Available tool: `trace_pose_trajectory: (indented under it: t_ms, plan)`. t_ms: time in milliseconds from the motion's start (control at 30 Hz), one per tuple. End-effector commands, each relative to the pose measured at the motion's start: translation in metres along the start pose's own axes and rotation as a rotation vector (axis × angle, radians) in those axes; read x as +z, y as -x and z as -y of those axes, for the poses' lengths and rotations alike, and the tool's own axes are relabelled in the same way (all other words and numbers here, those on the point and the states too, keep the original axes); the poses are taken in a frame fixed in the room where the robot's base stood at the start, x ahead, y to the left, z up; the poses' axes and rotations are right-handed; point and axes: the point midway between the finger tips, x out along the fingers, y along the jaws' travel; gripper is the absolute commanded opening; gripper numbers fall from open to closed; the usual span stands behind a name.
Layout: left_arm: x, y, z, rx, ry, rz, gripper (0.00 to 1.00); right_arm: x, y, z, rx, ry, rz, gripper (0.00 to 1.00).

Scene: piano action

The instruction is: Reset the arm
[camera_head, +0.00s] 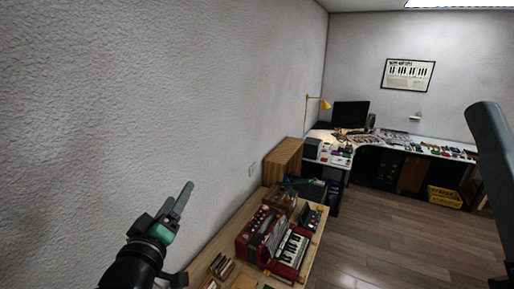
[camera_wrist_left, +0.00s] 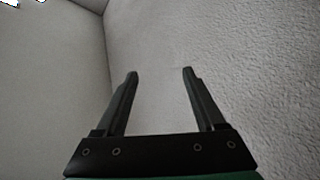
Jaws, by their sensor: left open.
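My left gripper (camera_head: 183,196) is raised at the lower left of the head view, in front of the bare grey wall. In the left wrist view its two fingers (camera_wrist_left: 160,75) stand apart with nothing between them, so it is open and empty. Behind the fingers only pale textured walls and a corner show. My right gripper is not in view.
A low wooden bench (camera_head: 317,247) below and right of the left gripper holds a red accordion (camera_head: 262,234) and small parts. A wooden box (camera_head: 284,161) stands beyond it. A white corner desk (camera_head: 400,143) and yellow crate (camera_head: 445,196) are farther back. The wooden floor (camera_head: 385,235) is clear.

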Motion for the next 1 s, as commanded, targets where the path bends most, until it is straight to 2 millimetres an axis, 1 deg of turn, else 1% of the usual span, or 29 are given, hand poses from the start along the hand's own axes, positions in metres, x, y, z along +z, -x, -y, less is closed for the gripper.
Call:
trace_pose_trajectory:
  t_ms: [33, 67, 100, 167, 200, 267, 300, 400, 433, 467, 500, 567, 667, 767, 867, 967, 1000]
  plan:
    - [-0.03, 0.018, -0.028, 0.068, -0.044, -0.08, 0.71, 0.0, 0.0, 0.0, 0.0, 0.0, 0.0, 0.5]
    - [-0.048, 0.031, -0.043, 0.107, -0.075, -0.13, 0.71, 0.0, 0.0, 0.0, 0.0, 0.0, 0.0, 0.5]
    - [-0.07, 0.051, -0.064, 0.157, -0.118, -0.199, 0.71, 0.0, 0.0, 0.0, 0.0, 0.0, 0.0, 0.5]
    - [-0.102, 0.084, -0.091, 0.224, -0.187, -0.307, 0.71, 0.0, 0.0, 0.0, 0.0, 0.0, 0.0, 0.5]
    - [-0.12, 0.109, -0.108, 0.264, -0.234, -0.382, 0.71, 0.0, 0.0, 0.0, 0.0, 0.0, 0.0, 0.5]
    - [-0.144, 0.147, -0.129, 0.312, -0.308, -0.492, 0.71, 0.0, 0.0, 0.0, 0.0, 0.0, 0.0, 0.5]
    - [-0.156, 0.172, -0.139, 0.336, -0.356, -0.562, 0.71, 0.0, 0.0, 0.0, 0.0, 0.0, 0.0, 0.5]
    - [-0.175, 0.222, -0.157, 0.36, -0.48, -0.709, 0.71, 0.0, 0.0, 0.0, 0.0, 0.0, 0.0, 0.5]
    - [-0.179, 0.233, -0.16, 0.356, -0.525, -0.745, 0.71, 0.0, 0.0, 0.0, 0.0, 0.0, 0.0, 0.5]
    - [-0.179, 0.235, -0.16, 0.341, -0.57, -0.761, 0.71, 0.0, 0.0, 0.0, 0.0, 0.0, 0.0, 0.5]
    - [-0.179, 0.232, -0.16, 0.322, -0.613, -0.765, 0.71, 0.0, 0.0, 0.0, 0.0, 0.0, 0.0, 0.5]
    - [-0.179, 0.232, -0.16, 0.307, -0.653, -0.773, 0.71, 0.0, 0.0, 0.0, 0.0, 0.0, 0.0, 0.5]
    - [-0.178, 0.231, -0.159, 0.3, -0.669, -0.776, 0.71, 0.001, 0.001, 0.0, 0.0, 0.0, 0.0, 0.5]
    - [-0.169, 0.231, -0.151, 0.3, -0.667, -0.775, 0.71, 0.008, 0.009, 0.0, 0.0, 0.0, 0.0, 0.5]
    - [-0.149, 0.231, -0.134, 0.3, -0.666, -0.774, 0.71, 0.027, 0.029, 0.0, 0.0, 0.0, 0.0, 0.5]
    - [-0.117, 0.232, -0.106, 0.3, -0.665, -0.773, 0.71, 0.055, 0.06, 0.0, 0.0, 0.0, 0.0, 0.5]
    - [-0.102, 0.232, -0.093, 0.3, -0.665, -0.773, 0.71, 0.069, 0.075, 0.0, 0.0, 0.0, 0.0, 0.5]
